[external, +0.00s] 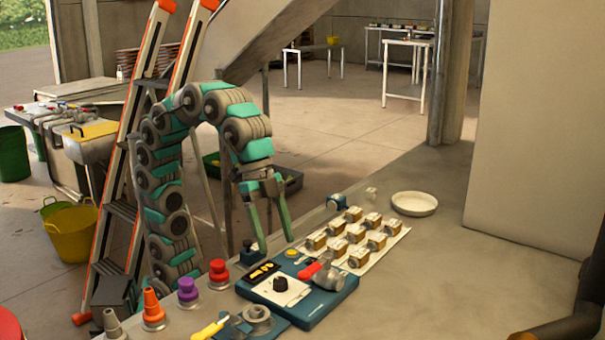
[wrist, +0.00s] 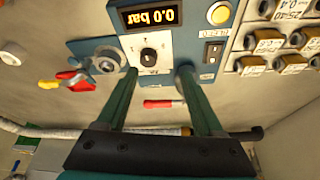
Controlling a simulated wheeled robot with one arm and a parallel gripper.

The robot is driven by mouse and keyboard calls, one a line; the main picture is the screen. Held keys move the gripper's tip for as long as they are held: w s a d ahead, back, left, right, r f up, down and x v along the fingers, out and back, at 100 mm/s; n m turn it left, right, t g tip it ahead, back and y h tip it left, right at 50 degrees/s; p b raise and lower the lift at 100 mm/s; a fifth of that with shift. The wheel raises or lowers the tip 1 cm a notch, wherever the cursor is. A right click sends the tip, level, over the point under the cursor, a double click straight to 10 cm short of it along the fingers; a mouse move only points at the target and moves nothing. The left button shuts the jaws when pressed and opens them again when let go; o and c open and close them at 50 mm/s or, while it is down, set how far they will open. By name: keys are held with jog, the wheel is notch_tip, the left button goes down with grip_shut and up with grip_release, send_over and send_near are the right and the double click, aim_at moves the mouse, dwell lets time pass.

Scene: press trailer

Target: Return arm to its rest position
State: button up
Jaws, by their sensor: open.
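My gripper (external: 275,243) is at the end of my teal and grey arm, which arches up and over and hangs down beside the back edge of the blue control box (external: 330,303). The two green fingers are spread apart and nothing is between them. In the wrist view the gripper (wrist: 158,72) is also open, with its fingertips on either side of the black knob (wrist: 149,57) of the box. The display (wrist: 149,16) appears upside down and reads 0.0 bar. Whether the fingertips touch the box cannot be told.
A tray of several small brass-coloured blocks (external: 353,233) and a white dish (external: 414,203) lie behind the box. Orange (external: 153,307), purple (external: 188,290) and red (external: 218,270) fittings stand at its left. A ladder (external: 165,75) rises close behind my arm. The worktop at right is clear.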

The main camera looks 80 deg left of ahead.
jog(key=w+a+f+n, duration=0.1)
jog(key=w+a, duration=0.1)
jog(key=a, duration=0.3)
jog(key=w+a+f+n+t+y, duration=0.1)
jog(key=w+a, duration=0.1)
jog(key=a, duration=0.3)
jog(key=w+a+f+n+y, duration=0.1)
jog(key=w+a+n, duration=0.1)
jog(key=a, duration=0.4)
jog(key=shift+f+t+p, duration=0.25)
jog(key=shift+t+p, duration=0.05)
jog(key=shift+p, duration=0.05)
jog(key=s+a+f+n+y, duration=0.1)
jog(key=a+f+n+y, duration=0.2)
jog(key=a, duration=1.1)
jog(key=s+a+f+n+g+h+p, duration=0.15)
jog(key=s+f+n+g, duration=0.4)
jog(key=s+f, duration=1.3)
notch_tip(320, 180, down, 15)
jog(key=b, duration=1.5)
jog(key=shift+m, duration=0.45)
jog(key=shift+s+a, duration=0.1)
